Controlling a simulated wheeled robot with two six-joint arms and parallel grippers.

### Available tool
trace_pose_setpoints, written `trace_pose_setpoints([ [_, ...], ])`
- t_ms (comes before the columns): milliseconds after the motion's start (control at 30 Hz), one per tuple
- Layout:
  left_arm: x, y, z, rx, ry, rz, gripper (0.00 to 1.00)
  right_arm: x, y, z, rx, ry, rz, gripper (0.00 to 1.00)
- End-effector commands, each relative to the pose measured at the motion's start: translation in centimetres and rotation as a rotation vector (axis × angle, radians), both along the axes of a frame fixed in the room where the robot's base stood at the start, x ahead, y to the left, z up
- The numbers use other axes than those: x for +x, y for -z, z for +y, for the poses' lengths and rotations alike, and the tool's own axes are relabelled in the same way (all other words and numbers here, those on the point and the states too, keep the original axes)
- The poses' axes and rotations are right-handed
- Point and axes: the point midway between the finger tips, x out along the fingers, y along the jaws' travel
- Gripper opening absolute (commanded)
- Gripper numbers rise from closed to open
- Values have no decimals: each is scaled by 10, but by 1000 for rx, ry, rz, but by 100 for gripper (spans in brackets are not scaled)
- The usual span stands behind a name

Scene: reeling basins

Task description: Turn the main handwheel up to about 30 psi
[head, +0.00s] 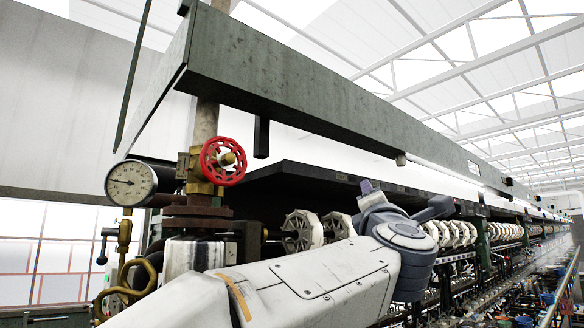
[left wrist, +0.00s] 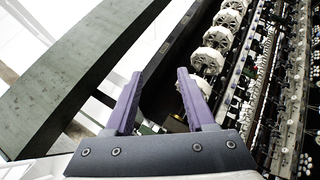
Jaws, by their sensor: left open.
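The main handwheel (head: 222,161) is red with a brass hub, on a brass valve on the vertical pipe, left of centre in the head view. A round white pressure gauge (head: 131,183) sits to its left; its needle points left, and its figures are too small to read surely. My left arm rises from the bottom. My left gripper (head: 367,187) is right of the handwheel and apart from it, mostly hidden behind my wrist. In the left wrist view its purple fingers (left wrist: 159,74) are spread with nothing between them. The handwheel does not show there. My right gripper is not in view.
A long green beam (head: 290,85) runs above the handwheel. White reels (head: 301,230) line the machine behind and right of my arm; they also show in the left wrist view (left wrist: 208,61). Brass pipework (head: 124,237) stands below the gauge. The space directly before the handwheel looks clear.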

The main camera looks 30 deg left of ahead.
Motion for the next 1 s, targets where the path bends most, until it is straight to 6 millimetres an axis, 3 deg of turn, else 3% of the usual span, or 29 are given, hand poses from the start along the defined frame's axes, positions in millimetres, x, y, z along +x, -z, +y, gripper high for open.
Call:
trace_pose_setpoints([
  [33,-10,-39,32,-138,-73,-68,55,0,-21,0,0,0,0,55],
  [100,-29,-69,74,-337,-172,-161,55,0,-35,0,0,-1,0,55],
  [200,-62,-94,126,-614,-307,-288,55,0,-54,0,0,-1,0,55],
  [300,-93,-101,162,-852,-420,-393,55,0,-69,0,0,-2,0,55],
  [400,-113,-99,179,-1002,-493,-455,55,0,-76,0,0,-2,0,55],
  [533,-124,-94,190,-1084,-537,-489,55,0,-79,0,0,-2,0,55],
  [1000,-102,-93,246,-1089,-543,-490,55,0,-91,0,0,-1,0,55],
])
